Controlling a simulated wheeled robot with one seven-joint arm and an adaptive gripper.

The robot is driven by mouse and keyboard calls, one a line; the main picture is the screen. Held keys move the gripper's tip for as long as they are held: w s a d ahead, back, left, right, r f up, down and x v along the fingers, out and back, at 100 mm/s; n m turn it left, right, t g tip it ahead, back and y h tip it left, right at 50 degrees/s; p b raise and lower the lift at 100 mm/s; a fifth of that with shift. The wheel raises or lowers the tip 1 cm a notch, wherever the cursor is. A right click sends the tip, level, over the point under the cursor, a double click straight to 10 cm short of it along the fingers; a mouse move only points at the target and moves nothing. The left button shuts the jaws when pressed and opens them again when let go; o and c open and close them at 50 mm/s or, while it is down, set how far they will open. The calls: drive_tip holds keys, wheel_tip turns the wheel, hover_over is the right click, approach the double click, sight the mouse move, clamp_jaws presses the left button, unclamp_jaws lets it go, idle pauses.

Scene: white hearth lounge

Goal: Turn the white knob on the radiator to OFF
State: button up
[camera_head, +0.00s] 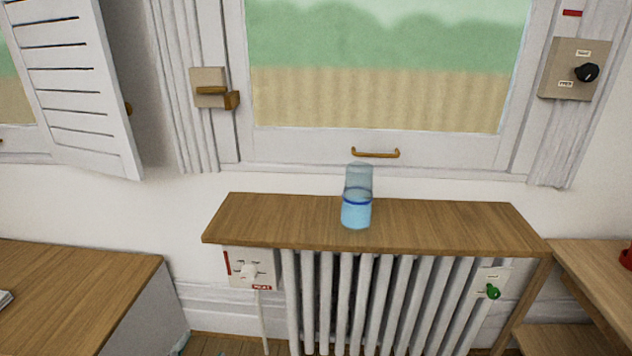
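The white radiator (359,300) stands under a wooden shelf below the window. A white knob (249,272) sits on a pale plate (239,256) at the radiator's upper left, just under the shelf. The plate has small labels too small to read, a red strip on its left side and a red label (262,287) at its lower right. The way the white knob points cannot be told clearly. My gripper is not in view.
A glass vessel of blue liquid (356,213) stands on the shelf (450,222). A green knob (492,292) is at the radiator's right and a black knob (587,72) on the upper right panel. Wooden tabletops flank both sides, left (70,285) and right (590,262).

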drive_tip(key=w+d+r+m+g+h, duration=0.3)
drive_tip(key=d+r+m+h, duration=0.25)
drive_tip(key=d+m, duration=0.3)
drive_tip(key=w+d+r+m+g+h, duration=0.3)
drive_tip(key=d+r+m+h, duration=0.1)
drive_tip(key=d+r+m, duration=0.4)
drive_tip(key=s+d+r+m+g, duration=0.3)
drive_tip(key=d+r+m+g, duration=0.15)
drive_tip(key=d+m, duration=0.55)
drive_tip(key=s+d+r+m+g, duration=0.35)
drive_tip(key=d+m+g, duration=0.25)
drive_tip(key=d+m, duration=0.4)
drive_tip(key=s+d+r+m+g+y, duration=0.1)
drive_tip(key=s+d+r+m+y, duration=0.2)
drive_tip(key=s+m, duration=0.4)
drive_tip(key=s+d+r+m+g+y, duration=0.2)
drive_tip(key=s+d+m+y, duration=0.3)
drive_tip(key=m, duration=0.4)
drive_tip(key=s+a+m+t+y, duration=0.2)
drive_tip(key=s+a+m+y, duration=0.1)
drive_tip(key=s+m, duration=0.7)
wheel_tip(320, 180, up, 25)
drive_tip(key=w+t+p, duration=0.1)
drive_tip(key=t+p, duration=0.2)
drive_tip(key=p, duration=1.9)
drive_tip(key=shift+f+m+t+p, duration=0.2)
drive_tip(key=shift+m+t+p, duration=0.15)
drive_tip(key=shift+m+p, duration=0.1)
